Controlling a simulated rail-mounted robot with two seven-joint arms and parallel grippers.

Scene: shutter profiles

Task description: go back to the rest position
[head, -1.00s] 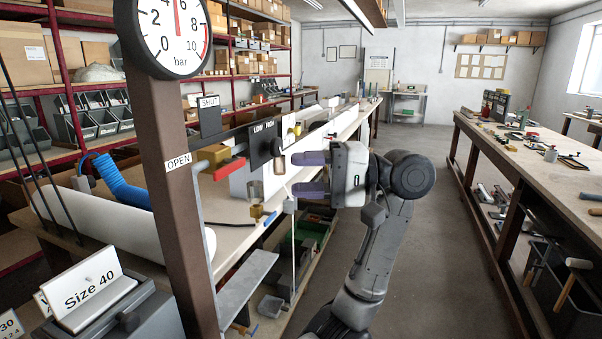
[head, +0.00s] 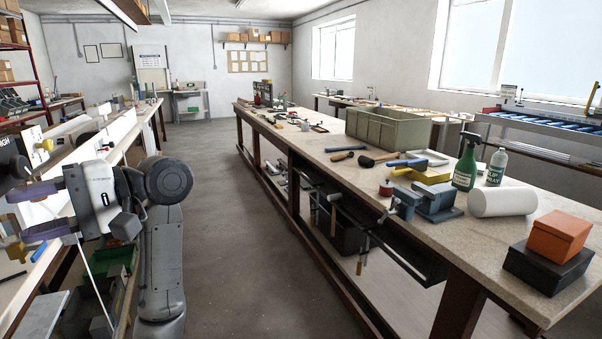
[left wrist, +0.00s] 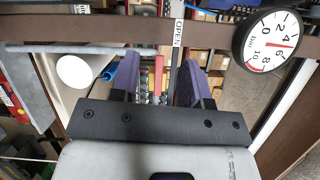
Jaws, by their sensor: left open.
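My left gripper (head: 40,211) is at the left of the head view, beside the left-hand bench. Its two purple fingers point left and are spread apart with nothing held between them. In the left wrist view, the same gripper (left wrist: 157,76) shows its fingers parted, and a red lever (left wrist: 159,72) appears in the gap beyond them. The OPEN label (left wrist: 178,33) and the round pressure gauge (left wrist: 272,41) are also in that view. How far the lever is from the fingertips is hard to judge. My right gripper is not in view.
A long workbench (head: 330,165) on the right carries a green-grey crate (head: 388,128), a blue vise (head: 437,201), a white roll (head: 503,202), spray bottle (head: 466,162) and an orange box (head: 559,236). The concrete floor aisle (head: 225,220) between the benches is clear.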

